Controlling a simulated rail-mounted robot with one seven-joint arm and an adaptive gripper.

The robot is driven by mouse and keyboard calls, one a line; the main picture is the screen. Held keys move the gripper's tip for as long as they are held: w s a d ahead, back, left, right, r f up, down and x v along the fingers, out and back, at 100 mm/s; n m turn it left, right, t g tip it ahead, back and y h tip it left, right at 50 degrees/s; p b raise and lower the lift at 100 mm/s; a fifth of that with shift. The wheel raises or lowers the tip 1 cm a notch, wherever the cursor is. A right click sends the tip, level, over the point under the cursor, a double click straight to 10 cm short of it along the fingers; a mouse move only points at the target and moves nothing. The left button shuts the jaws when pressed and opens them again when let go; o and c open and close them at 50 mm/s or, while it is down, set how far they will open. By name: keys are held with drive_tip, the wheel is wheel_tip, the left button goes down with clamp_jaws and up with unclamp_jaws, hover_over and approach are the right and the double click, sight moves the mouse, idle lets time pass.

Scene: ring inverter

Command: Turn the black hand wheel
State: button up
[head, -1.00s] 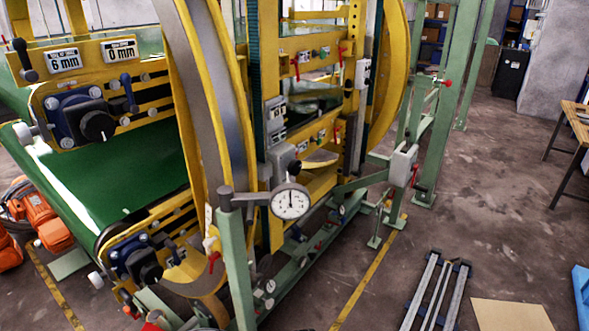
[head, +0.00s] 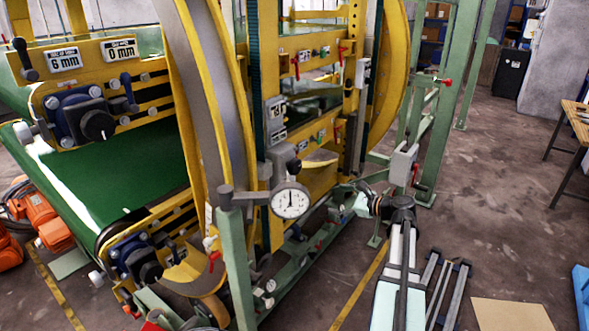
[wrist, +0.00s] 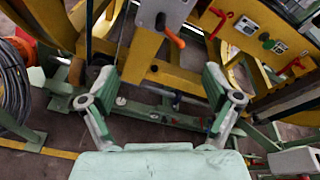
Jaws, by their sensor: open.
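A similar dark one (head: 150,271) sits at the lower left. A smaller black knob (head: 294,166) is on a grey box near the machine's middle. I cannot tell which is the hand wheel. My gripper (head: 361,204) is low at the machine's right side, apart from all three. In the wrist view my gripper (wrist: 158,82) is open and empty, with its fingers wide apart. A grey box with a dark part (wrist: 160,20) is ahead of it.
A dial gauge (head: 291,201) on a green post stands in front of the machine. A grey box on a green frame (head: 403,161) is close to my gripper. A coiled cable (wrist: 14,88) lies at the left in the wrist view. Open floor (head: 500,190) lies to the right.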

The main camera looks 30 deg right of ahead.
sight(298, 168)
wheel_tip(298, 168, up, 6)
drive_tip(key=w+m+t+y, duration=0.1)
drive_tip(key=w+m+t, duration=0.1)
drive_tip(key=m, duration=0.4)
drive_tip(key=p+x, duration=0.2)
drive_tip(key=x, duration=1.5)
drive_tip(key=shift+s+a+r, duration=0.1)
drive_tip(key=shift+s+a, duration=0.05)
drive_tip(key=shift+a, duration=0.05)
drive_tip(key=c, duration=1.2)
